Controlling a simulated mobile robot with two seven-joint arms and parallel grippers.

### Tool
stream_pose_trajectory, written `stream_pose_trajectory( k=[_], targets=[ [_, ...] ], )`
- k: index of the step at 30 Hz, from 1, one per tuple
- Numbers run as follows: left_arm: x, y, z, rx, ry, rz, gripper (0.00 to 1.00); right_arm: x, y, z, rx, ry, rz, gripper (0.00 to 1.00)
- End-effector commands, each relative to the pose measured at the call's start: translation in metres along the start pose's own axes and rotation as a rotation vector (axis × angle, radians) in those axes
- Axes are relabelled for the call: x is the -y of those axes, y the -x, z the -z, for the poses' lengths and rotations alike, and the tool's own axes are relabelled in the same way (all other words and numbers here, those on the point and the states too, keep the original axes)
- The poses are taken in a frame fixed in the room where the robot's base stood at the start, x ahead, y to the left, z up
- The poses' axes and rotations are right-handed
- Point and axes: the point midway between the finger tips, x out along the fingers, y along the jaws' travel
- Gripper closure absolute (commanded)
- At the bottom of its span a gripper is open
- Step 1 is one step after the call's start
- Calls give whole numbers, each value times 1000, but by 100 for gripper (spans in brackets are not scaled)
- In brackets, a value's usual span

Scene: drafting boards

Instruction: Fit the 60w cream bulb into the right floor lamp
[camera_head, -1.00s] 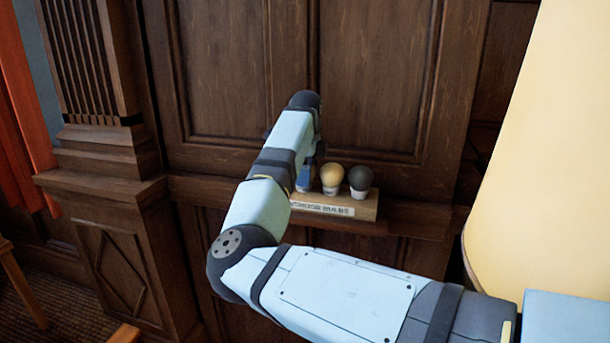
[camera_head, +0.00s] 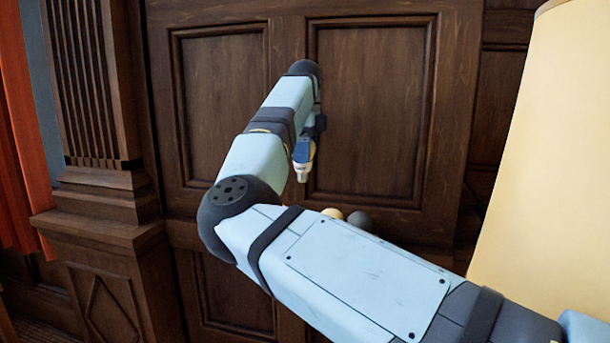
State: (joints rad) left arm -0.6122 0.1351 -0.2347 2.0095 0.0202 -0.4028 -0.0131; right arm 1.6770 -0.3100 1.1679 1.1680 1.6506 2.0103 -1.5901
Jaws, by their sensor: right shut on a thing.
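My right gripper (camera_head: 304,158) is shut on a bulb and holds it in the air in front of the dark wood panelling. The bulb's pale base (camera_head: 302,174) points down below the fingers. Its glass is hidden by the gripper, so I cannot tell its colour or read its wattage. A large cream lampshade (camera_head: 548,150) fills the right edge of the view; the rest of that lamp is out of view. My left gripper is not in view.
The tops of a yellowish bulb (camera_head: 332,214) and a dark grey bulb (camera_head: 360,220) show just behind my right arm, which hides their holder. A carved wood pilaster (camera_head: 100,200) and a red curtain (camera_head: 22,160) stand at the left.

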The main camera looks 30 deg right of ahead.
Motion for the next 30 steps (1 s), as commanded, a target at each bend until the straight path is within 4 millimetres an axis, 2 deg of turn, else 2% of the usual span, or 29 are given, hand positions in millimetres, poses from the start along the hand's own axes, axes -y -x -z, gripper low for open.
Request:
stream_pose_trajectory(
  k=[3, 11, 14, 24, 27, 30],
  targets=[
    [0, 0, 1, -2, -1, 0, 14, 0, 16, 0, 2, 1, 0, 55],
    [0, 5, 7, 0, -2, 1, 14, 0, 38, 0, 0, 0, 0, 55],
    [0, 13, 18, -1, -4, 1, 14, 0, 53, 0, 0, 0, 0, 55],
    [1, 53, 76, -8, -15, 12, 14, 0, 125, 0, 0, 0, 0, 55],
    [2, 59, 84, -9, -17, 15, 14, 0, 136, 0, -1, 0, -1, 55],
    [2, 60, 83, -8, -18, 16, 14, 0, 138, 0, -1, 0, -1, 55]
  ],
)
